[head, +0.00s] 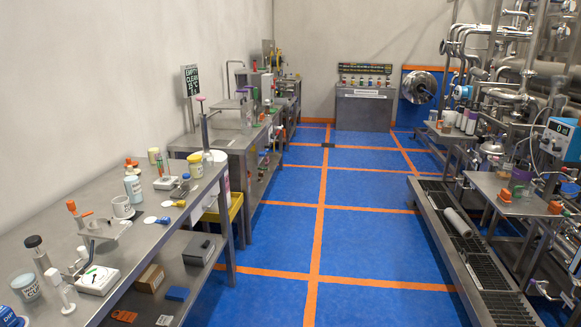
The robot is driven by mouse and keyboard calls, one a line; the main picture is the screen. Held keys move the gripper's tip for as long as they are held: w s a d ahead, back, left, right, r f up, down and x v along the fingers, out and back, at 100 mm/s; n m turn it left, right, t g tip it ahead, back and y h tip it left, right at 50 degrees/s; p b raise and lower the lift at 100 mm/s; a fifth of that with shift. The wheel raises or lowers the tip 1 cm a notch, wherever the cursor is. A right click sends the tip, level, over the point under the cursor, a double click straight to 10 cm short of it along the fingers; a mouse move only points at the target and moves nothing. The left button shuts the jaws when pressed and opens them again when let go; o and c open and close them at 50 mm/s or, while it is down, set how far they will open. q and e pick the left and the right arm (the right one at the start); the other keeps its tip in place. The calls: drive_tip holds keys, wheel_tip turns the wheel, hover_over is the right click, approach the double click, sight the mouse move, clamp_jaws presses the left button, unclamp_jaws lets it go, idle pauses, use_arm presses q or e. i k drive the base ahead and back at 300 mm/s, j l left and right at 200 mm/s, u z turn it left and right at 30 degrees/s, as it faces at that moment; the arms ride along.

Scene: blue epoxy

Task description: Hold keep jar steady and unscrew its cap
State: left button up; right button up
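No jar here carries a label that I can read as keep, so I cannot tell which one is the keep jar. On the steel bench (150,238) at left stand several small containers. A pale jar with lettering (26,287) is at the near left. Neither of my grippers is in view.
A white device (97,281) and small bottles crowd the near bench; boxes (199,249) lie on its lower shelf. The blue floor (370,252) with orange lines is open in the middle. A grated drain channel (472,255) and pipework (530,75) line the right.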

sight(195, 169)
drive_tip(key=i+u, duration=0.15)
drive_tip(key=i, duration=0.35)
drive_tip(key=i+l+u, duration=0.1)
drive_tip(key=i, duration=0.35)
drive_tip(key=i+l+u, duration=0.15)
drive_tip(key=i, duration=0.35)
drive_tip(key=i+l+u, duration=0.1)
drive_tip(key=i, duration=0.35)
drive_tip(key=l, duration=0.1)
